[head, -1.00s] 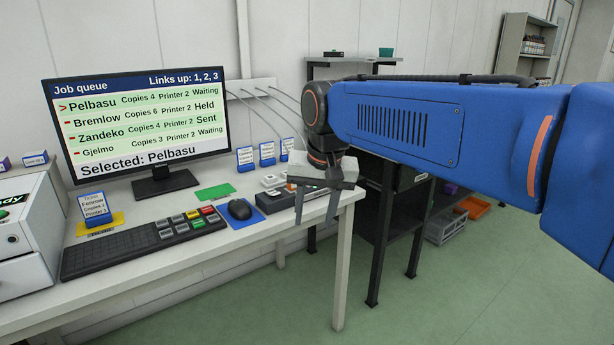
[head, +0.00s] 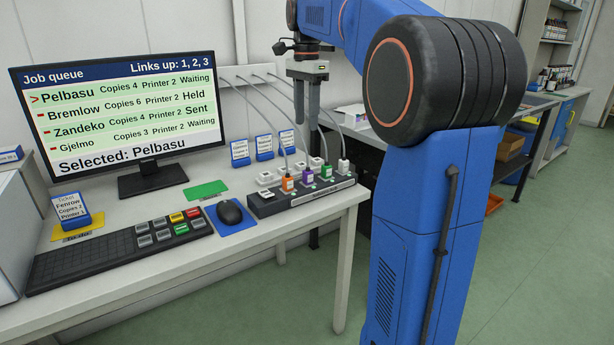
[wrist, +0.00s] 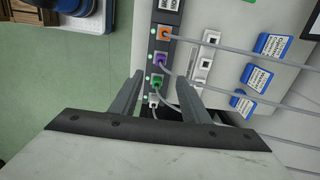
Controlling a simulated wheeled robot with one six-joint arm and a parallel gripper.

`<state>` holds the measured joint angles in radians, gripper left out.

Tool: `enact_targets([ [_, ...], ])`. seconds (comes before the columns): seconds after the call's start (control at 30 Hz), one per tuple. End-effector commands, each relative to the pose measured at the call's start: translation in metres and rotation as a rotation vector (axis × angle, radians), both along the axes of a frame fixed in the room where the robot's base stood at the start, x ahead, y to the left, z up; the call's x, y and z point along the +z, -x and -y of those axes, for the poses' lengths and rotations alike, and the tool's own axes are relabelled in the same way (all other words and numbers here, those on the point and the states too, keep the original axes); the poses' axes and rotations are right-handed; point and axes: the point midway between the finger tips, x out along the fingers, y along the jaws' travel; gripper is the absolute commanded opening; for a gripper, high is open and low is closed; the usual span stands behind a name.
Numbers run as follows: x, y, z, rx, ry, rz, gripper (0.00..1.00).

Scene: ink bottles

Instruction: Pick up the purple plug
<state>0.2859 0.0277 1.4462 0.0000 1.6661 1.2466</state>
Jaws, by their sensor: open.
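The purple plug (head: 307,177) sits upright in the dark switch box (head: 262,210) on the desk, between the orange plug (head: 287,183) and the green plug (head: 326,171). A grey cable leads from it. My gripper (head: 306,124) is open and empty, pointing down above the box. In the wrist view, the purple plug (wrist: 160,59) shows ahead, near the line between the fingertips (wrist: 160,66). The green plug (wrist: 156,80) appears between the fingers. Neither finger visibly touches a plug.
A white plug (head: 343,165) stands at the box's right end. Grey cables run from the plugs to a wall panel (head: 245,73). White sockets (wrist: 207,52) and blue-white cards (head: 264,147) are behind the box. A mouse (head: 230,212) and keyboard (head: 110,248) lie left.

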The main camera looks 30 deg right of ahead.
Motion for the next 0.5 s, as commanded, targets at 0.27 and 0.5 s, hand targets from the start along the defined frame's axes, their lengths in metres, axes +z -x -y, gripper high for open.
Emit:
enact_targets([
  [0.27,-0.035,0.0,0.001,-0.006,-0.001,-0.004,0.42],
  [0.5,-0.078,0.0,0.001,-0.005,-0.001,-0.004,0.42],
])
